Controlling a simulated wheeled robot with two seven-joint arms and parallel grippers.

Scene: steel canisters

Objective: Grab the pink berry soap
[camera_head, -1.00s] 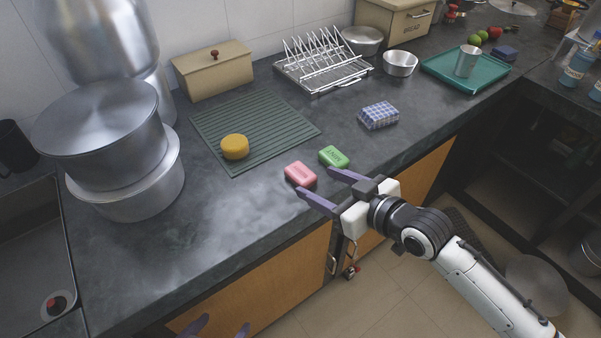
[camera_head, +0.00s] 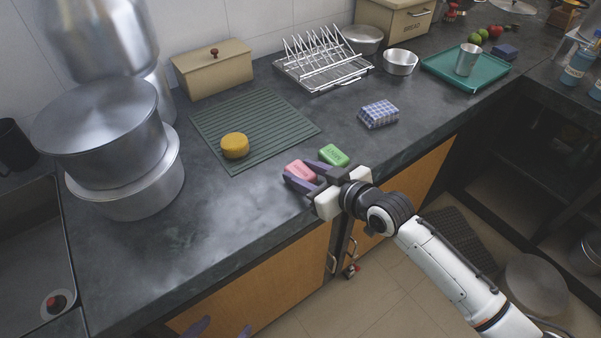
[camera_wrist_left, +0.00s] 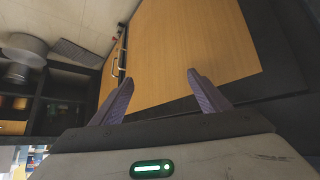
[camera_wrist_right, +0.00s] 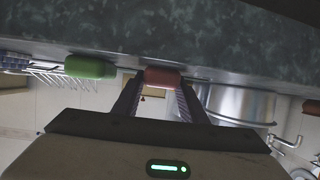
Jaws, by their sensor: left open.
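The pink soap bar (camera_head: 301,170) lies near the front edge of the dark counter. My right gripper (camera_head: 299,173) reaches over the edge with one finger along each side of it. In the right wrist view the pink soap (camera_wrist_right: 162,78) fills the narrowed gap between the fingertips (camera_wrist_right: 160,83), and the gripper looks shut on it, resting on the counter. The fingers partly hide the soap in the head view. My left gripper (camera_wrist_left: 160,82) is open and empty, low in front of the cabinet; only its fingertips show at the bottom of the head view.
A green soap bar (camera_head: 334,155) lies close beside the right gripper's far finger. A yellow round soap (camera_head: 235,146) sits on the green ribbed mat (camera_head: 270,112). A checkered block (camera_head: 378,115) stands behind. Steel pots (camera_head: 100,130) fill the left; the counter's front-left is clear.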

